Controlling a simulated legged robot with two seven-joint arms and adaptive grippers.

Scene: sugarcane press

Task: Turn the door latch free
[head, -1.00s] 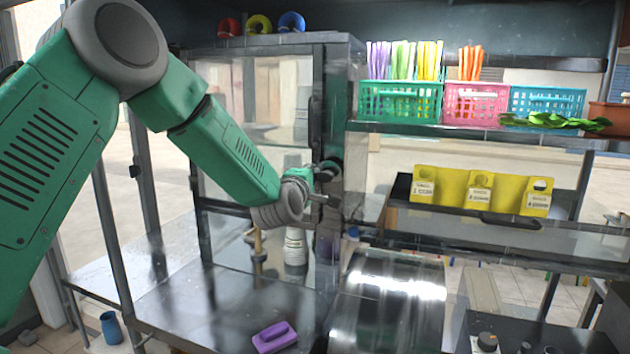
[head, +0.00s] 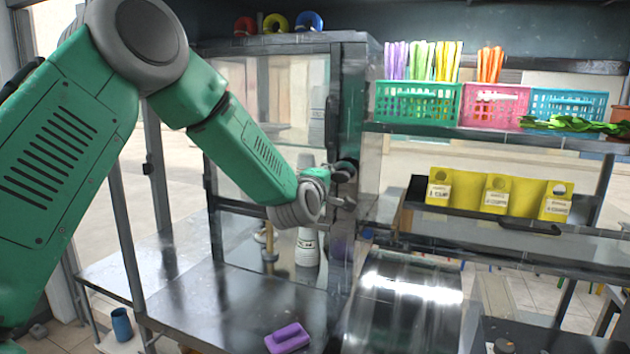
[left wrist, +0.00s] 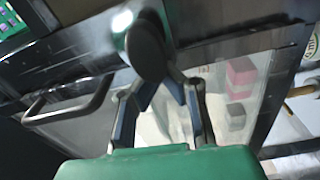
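The door latch shows as a dark rounded piece (head: 346,168) on the front post at the right edge of the glass cabinet door (head: 262,110). In the left wrist view the latch (left wrist: 148,45) is a dark oval knob in front of my fingertips. My left gripper (head: 346,187) is right at the latch, its fingers pointing toward the post. In the left wrist view its two fingers (left wrist: 161,82) lean inward toward the knob. The knob hides the tips, so I cannot tell whether they grip it. My right gripper is out of view.
A curved dark handle (left wrist: 70,110) is close to the gripper in the left wrist view. A white bottle (head: 307,248) stands below the gripper. A purple block (head: 288,338) lies on the metal counter (head: 215,305). Coloured baskets (head: 420,103) sit on the right shelf.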

